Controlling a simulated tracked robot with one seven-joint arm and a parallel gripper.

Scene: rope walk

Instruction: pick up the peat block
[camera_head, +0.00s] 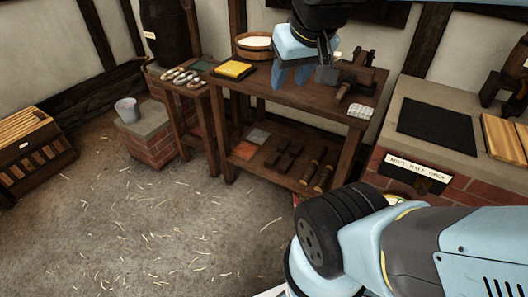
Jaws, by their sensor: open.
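Dark brown blocks (288,160) that look like peat lie on the lower shelf of the wooden workbench (340,95). They sit close together near the middle of the shelf; their small size makes it hard to tell single blocks apart.
The bench top holds a yellow block (233,69), a wooden tub (254,46) and a wooden clamp-like tool (350,78). Rolls (312,173) lie beside the dark blocks. A grey bucket (127,110) stands on bricks. The straw-strewn floor ahead is clear.

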